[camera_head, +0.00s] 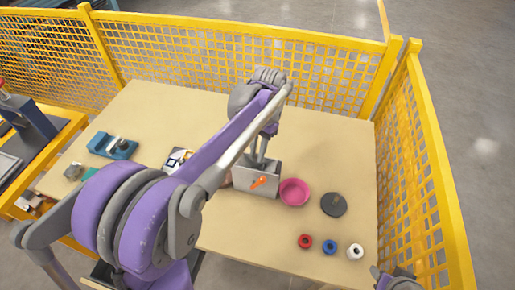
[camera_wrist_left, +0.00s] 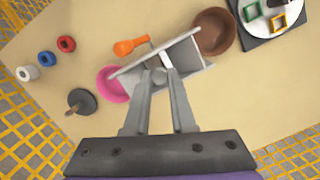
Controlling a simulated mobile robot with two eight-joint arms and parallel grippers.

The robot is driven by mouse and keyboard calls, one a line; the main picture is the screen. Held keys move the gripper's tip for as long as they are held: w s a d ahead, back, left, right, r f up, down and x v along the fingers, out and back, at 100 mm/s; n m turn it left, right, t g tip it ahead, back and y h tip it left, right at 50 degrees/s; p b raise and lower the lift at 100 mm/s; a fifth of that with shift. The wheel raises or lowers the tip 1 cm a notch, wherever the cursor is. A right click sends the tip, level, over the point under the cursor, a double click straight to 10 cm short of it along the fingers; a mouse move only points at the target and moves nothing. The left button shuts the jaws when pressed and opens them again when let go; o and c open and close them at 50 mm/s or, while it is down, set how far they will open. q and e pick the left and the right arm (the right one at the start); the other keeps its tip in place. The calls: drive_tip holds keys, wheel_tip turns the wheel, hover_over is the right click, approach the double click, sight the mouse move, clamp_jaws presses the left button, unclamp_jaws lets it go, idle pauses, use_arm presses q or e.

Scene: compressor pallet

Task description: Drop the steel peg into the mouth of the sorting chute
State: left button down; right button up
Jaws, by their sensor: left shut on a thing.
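My left gripper (camera_head: 259,160) points down at the chute's mouth. In the left wrist view, the chute (camera_wrist_left: 190,53) lies just beyond and below the fingertips. The left gripper (camera_wrist_left: 161,76) is shut on a small pale grey piece, the steel peg (camera_wrist_left: 160,75), seen nearly end-on between the fingertips. Its lower end cannot be made out. Part of my right arm's end shows at the bottom right of the head view; its jaws are not clear.
A pink bowl (camera_head: 295,192) stands right beside the chute, and a brown bowl (camera_wrist_left: 213,32) on its other side. A dark disc with a post (camera_head: 333,204) and red (camera_head: 305,241), blue (camera_head: 330,247) and white (camera_head: 355,251) rings lie right. Yellow mesh fencing (camera_head: 330,75) borders the table.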

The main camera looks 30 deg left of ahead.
use_arm(q)
drive_tip(key=shift+w+f, duration=0.1)
drive_tip(key=shift+f, duration=0.15)
drive_tip(key=c, duration=0.7)
unclamp_jaws()
drive_tip(key=shift+r, duration=0.1)
drive_tip(key=r, duration=0.3)
drive_tip(key=w+r, duration=0.1)
drive_tip(key=r, duration=0.3)
drive_tip(key=w+r, duration=0.1)
drive_tip(key=r, duration=0.2)
drive_tip(key=shift+d+r+p, duration=0.2)
drive_tip(key=shift+p, duration=0.1)
drive_tip(key=s+d+f+t, duration=0.2)
drive_tip(key=s+f, duration=0.2)
drive_tip(key=s, duration=0.1)
drive_tip(key=s+d+f+n+t, duration=0.1)
drive_tip(key=s+d+f+t, duration=0.1)
drive_tip(key=s+f, duration=0.3)
drive_tip(key=s+d+f+n+t, duration=0.1)
drive_tip(key=s+d+f+t, duration=0.1)
drive_tip(key=s, duration=0.4)
drive_tip(key=shift+s+d+f+t, duration=0.1)
drive_tip(key=shift+s+f+t, duration=0.1)
drive_tip(key=shift+f+t, duration=0.4)
drive_tip(key=shift+s+d+f+t, duration=0.15)
drive_tip(key=shift+f+t, duration=0.15)
drive_tip(key=shift+f, duration=0.5)
